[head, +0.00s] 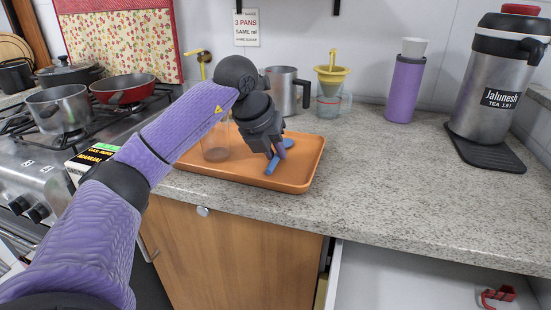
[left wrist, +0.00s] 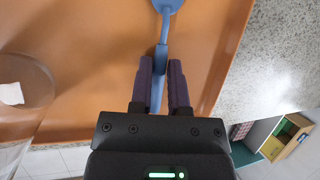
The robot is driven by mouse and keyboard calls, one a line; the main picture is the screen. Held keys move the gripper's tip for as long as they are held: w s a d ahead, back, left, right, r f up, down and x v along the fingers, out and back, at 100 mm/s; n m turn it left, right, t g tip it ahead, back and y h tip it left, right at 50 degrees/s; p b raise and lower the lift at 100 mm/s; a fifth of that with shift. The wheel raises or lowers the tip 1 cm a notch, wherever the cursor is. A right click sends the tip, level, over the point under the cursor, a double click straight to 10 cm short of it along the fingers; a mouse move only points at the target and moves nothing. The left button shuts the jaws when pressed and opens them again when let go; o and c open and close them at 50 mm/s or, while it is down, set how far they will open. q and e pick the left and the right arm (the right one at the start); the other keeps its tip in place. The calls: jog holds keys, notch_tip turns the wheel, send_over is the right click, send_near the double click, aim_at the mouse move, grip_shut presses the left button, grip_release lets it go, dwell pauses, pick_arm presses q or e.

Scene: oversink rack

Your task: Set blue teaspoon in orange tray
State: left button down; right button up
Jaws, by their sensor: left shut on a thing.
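The blue teaspoon (head: 271,166) is over the right part of the orange tray (head: 301,172). My left gripper (head: 279,153) is shut on its handle, above the tray. In the left wrist view, the teaspoon (left wrist: 163,52) runs between the two purple fingers of the gripper (left wrist: 161,66), with its bowl pointing to the top of the picture. The orange tray (left wrist: 90,60) spreads out below it. I cannot tell whether the teaspoon touches the tray. My right gripper is not in view.
A clear glass (head: 215,150) stands in the tray left of the gripper and shows in the left wrist view (left wrist: 28,95). A metal mug (head: 287,88) and a measuring cup (head: 334,104) stand behind. The counter (head: 400,165) right of the tray is clear. A drawer (head: 400,275) below is open.

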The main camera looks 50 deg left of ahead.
pick_arm(q)
jog(key=shift+f, duration=0.2)
jog(key=c, duration=0.6)
grip_release()
jog(key=shift+d+f, duration=0.1)
jog(key=shift+d, duration=0.1)
jog(key=shift+f, duration=0.1)
jog(key=shift+r, duration=0.35)
jog(key=p+v, duration=0.6)
jog(key=v, duration=0.6)
jog(key=shift+a, duration=0.15)
